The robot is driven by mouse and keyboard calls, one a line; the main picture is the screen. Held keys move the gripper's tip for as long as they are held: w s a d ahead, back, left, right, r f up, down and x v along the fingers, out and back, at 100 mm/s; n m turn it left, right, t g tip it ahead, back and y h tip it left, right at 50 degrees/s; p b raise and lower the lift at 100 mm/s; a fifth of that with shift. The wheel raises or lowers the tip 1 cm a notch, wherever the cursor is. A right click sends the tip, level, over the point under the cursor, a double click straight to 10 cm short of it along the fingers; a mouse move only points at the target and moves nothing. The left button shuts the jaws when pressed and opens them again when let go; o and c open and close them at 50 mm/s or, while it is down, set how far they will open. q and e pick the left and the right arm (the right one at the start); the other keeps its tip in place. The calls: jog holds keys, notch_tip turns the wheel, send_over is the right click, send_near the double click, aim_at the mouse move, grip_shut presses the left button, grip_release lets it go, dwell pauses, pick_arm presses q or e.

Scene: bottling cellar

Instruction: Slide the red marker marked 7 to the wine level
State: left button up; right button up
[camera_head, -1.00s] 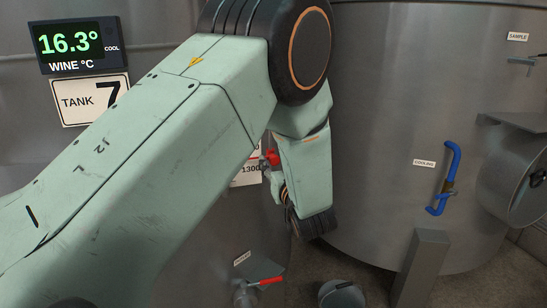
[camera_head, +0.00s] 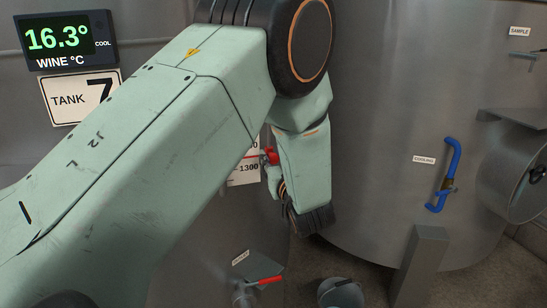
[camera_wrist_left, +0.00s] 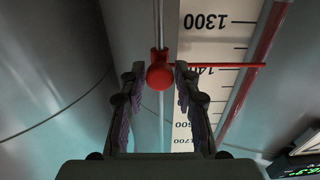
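The red marker (camera_wrist_left: 160,75) is a round knob on a thin vertical rod, with a red pointer reaching right across a white scale (camera_wrist_left: 213,50) near the 1400 mark. The scale appears upside down in the left wrist view. My left gripper (camera_wrist_left: 160,73) is open, its fingertips on either side of the knob, with a narrow gap at the left finger. A dark red column (camera_wrist_left: 256,62) runs beside the scale; I cannot clearly tell where it ends. In the head view, the red marker (camera_head: 271,157) shows partly behind my left gripper. My right gripper is out of view.
A TANK 7 sign (camera_head: 80,97) and a 16.3° display (camera_head: 67,40) are on the tank at left. A second tank (camera_head: 390,120) with a blue handle (camera_head: 446,175) stands at right. A red-handled valve (camera_head: 262,281) is below my arm.

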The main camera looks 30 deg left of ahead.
pick_arm(q)
jog(key=shift+w+a+f, duration=0.1)
grip_shut()
dwell(0.3)
